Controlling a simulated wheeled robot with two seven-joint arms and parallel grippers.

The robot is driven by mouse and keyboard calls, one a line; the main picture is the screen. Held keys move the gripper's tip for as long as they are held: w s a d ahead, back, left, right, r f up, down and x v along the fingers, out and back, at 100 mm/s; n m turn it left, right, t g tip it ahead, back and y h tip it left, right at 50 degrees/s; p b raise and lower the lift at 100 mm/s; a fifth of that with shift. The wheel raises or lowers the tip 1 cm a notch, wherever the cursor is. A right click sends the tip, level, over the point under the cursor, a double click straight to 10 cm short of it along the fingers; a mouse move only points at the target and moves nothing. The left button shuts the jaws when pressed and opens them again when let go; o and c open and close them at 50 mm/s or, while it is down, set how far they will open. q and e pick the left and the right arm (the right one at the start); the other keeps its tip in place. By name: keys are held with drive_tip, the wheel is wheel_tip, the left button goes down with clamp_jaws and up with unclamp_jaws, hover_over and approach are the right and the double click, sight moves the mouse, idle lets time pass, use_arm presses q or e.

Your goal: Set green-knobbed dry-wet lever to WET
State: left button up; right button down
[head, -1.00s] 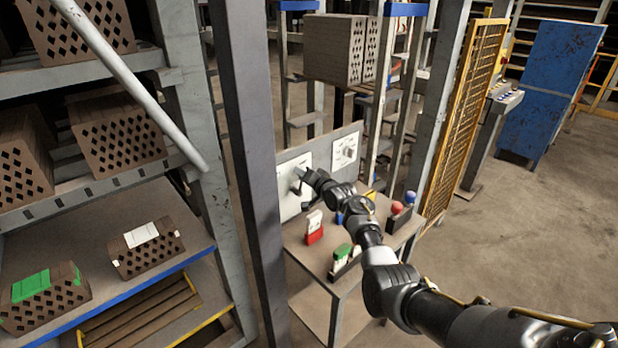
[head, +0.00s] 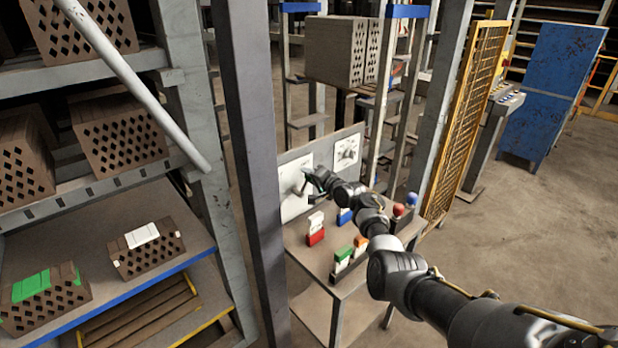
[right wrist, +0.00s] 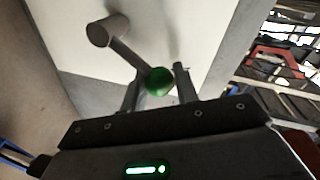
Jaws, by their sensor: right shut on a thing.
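The lever's green knob (right wrist: 159,80) sits between the fingertips of my right gripper (right wrist: 158,88) in the right wrist view. The gripper is shut on it. A grey shaft runs from the knob up and left to a round pivot (right wrist: 106,30) on a white plate. In the head view the right gripper (head: 308,182) is at the left white plate (head: 292,190) of the upright grey panel. The knob is hard to make out there, and the plate's DRY and WET markings cannot be read. My left gripper is in neither view.
A second plate with a dial (head: 347,152) is to the right on the panel. Red, green, orange and blue-marked items stand on the bench (head: 318,262) below my right arm. A dark post (head: 250,170) stands left of the panel, before shelves of hollow bricks (head: 147,250).

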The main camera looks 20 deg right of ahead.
drive_tip(key=c, duration=1.1)
unclamp_jaws()
drive_tip(key=shift+s, duration=0.15)
drive_tip(key=shift+s+d, duration=0.15)
drive_tip(key=shift+s, duration=0.1)
drive_tip(key=v, duration=1)
drive_tip(key=shift+r, duration=0.1)
